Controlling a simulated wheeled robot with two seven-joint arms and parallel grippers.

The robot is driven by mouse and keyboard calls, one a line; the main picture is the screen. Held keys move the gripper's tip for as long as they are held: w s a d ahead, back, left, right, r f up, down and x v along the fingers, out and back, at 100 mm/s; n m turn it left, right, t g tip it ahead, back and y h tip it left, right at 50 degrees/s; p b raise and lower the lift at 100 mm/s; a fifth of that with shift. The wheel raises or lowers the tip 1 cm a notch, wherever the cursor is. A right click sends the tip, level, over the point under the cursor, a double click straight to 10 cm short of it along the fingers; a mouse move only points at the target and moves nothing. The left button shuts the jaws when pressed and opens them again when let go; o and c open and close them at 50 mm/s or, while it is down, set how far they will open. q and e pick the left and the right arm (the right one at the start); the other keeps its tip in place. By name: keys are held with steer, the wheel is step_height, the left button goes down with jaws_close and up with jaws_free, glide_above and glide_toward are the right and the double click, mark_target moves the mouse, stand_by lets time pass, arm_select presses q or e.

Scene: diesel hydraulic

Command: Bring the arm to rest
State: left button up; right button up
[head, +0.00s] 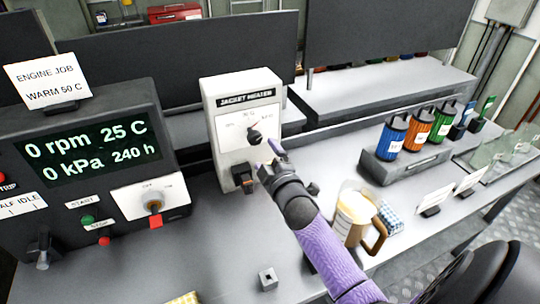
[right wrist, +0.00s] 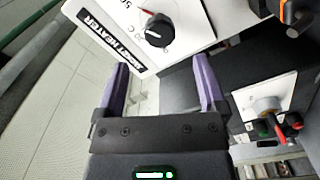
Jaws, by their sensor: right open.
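My right gripper (head: 272,158) is in front of the white jacket heater box (head: 218,90), close to its right side in the head view. In the right wrist view its two purple fingers (right wrist: 160,90) stand apart with nothing between them. The heater's black dial (head: 254,136) shows just above the gripper, and it also shows large in the right wrist view (right wrist: 159,30). A black switch (head: 243,178) sits low on the heater. My right arm (head: 335,245) reaches in from the lower right. My left gripper does not show.
The engine panel (head: 85,110) with its display stands at left. A jug (head: 354,216) stands near my right forearm, beside a blue checked item (head: 390,217). Blue (head: 391,137), orange (head: 416,130) and green (head: 441,121) canisters stand in a grey rack. A small metal block (head: 268,278) lies in front.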

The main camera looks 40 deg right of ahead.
steer(key=v, duration=0.2)
steer(key=shift+s, duration=0.35)
